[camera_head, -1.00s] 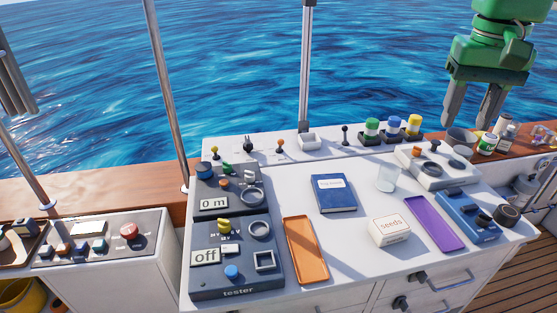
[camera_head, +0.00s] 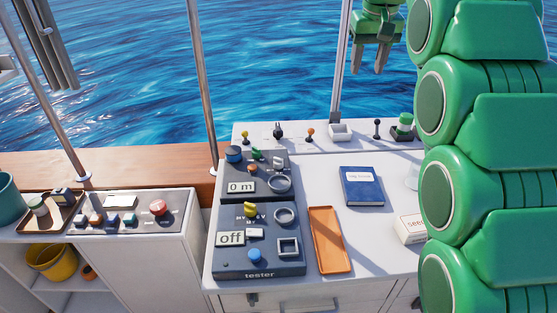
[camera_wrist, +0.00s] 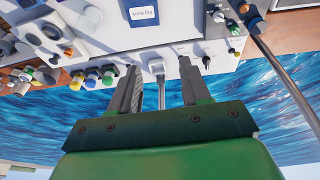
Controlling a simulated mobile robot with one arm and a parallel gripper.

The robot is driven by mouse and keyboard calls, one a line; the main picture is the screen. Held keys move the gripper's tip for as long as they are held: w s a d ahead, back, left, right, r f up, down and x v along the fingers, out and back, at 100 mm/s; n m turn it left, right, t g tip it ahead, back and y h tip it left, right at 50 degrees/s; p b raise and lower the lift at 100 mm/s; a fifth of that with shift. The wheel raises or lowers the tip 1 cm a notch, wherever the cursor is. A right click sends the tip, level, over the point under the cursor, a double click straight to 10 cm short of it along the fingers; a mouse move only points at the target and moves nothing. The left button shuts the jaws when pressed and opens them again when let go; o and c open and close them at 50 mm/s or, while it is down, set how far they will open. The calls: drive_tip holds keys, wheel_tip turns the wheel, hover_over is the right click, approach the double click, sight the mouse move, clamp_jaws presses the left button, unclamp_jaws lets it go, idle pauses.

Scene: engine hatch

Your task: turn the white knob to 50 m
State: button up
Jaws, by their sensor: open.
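The white knob (camera_head: 278,163) sits at the upper right of a dark blue panel. Below it, the panel's display (camera_head: 241,187) reads "0 m". A grey ring (camera_head: 280,184) lies beside the display. My gripper (camera_head: 369,70) is open and empty, high above the back of the console, to the right of the panel and well apart from the knob. The wrist view shows both fingers (camera_wrist: 160,82) spread with nothing between them. The panel is at the top right of that view, but I cannot make out the knob's setting there.
The tester box (camera_head: 259,275) stands in front, with a display reading "off". An orange tray (camera_head: 328,240) and a blue book (camera_head: 362,188) lie to the right. Small levers (camera_head: 278,130) line the back ledge. A metal post (camera_head: 201,85) rises behind the panel's left side.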

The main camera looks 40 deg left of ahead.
drive_tip(key=s+a+f+n+y, duration=0.1)
drive_tip(key=s+a+f, duration=0.1)
drive_tip(key=a, duration=0.8)
drive_tip(key=s+a+f+n+y, duration=0.1)
drive_tip(key=a+f, duration=0.3)
drive_tip(key=a, duration=0.7)
drive_tip(key=shift+s+f+n, duration=0.15)
drive_tip(key=shift+s+n, duration=0.55)
drive_tip(key=shift+f, duration=0.35)
drive_tip(key=shift+f, duration=0.1)
hover_over(279, 159)
drive_tip(key=s+d, duration=0.2)
drive_tip(key=d, duration=0.1)
wheel_tip(279, 159, down, 23)
drive_tip(key=shift+a+x, duration=0.2)
drive_tip(key=shift+x, duration=3.85)
